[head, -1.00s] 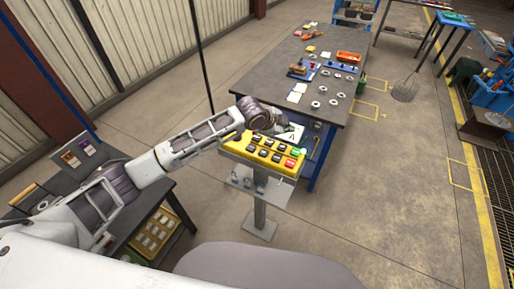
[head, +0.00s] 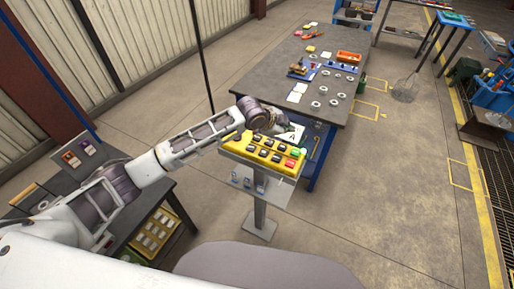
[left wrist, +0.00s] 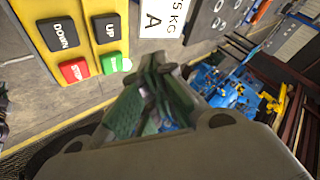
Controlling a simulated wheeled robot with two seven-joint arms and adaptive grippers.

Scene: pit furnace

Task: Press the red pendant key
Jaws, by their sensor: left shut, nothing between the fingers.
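The red key (head: 289,163) is at the near right corner of the yellow pendant box (head: 232,148), next to a green key (head: 294,153). In the left wrist view the red key (left wrist: 74,71) is at upper left, beside the green key (left wrist: 110,63) and the dark UP and DOWN keys. My left gripper (head: 284,122) is beyond the far edge of the pendant box, over the white "A" card, and touches no key that I can see. In the left wrist view its fingers (left wrist: 158,80) are together and empty, to the right of the red key. My right gripper is not in view.
The pendant box stands on a grey post with a small shelf (head: 272,190). A workbench (head: 335,110) with rings and tools lies behind it. A dark side table (head: 110,160) is at left.

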